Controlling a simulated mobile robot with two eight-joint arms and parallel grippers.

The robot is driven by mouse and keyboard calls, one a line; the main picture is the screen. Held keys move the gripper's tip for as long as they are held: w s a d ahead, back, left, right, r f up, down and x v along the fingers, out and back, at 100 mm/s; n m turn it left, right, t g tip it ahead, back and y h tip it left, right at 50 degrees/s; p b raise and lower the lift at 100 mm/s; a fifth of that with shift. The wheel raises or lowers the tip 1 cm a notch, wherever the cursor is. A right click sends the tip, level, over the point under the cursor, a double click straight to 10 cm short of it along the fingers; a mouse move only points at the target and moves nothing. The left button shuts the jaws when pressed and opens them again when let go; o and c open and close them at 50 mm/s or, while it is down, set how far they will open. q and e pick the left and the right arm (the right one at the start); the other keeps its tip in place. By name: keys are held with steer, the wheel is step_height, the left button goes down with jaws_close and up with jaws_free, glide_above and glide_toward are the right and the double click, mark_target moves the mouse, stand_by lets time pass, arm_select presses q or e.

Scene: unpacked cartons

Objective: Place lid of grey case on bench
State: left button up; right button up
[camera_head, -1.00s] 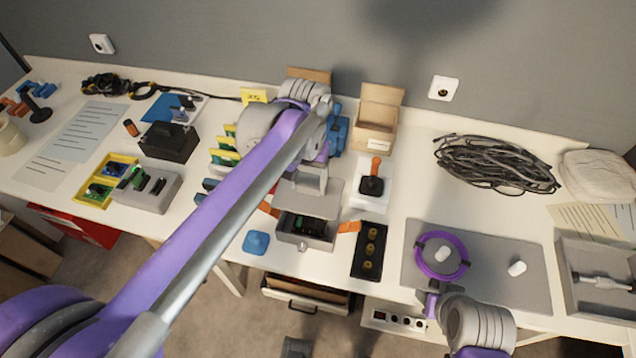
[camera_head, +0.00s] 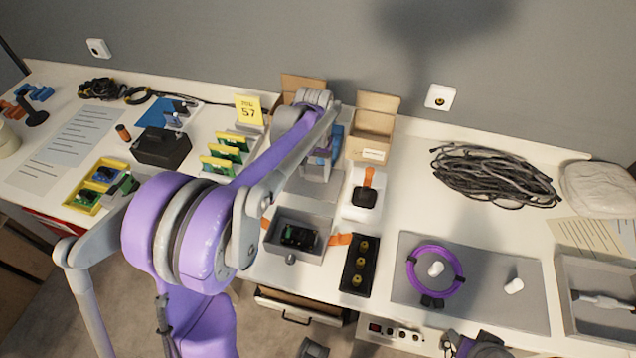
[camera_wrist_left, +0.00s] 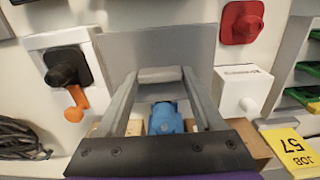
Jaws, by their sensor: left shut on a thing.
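The grey case (camera_head: 298,243) stands open near the bench's front edge, with a dark and green board inside and orange strips at its sides. Its flat grey lid (camera_head: 318,187) is just behind it, clear of the opening. My left gripper (camera_head: 318,172) is shut on the lid. In the left wrist view the lid (camera_wrist_left: 155,48) spans the top middle, and the left fingertips (camera_wrist_left: 160,75) close on a grip at its edge. I cannot tell if the lid touches the bench (camera_head: 395,215). My right gripper (camera_head: 452,343) is partly in view at the bottom; its jaws are unclear.
A black joystick with an orange lever (camera_head: 366,190) stands right of the lid. Open cartons (camera_head: 372,125) and a blue object (camera_wrist_left: 165,118) are behind. A yellow job sign (camera_head: 248,110) is back left. A purple ring (camera_head: 435,270) lies on the grey mat (camera_head: 495,290).

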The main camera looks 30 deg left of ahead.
mark_target(315, 180)
arm_select(q)
steer(key=shift+f, duration=2.25)
steer(key=shift+f+b, duration=0.2)
steer(key=shift+b, duration=0.1)
steer(key=o, duration=1.5)
steer(key=shift+c, duration=0.2)
steer(key=shift+r, duration=0.15)
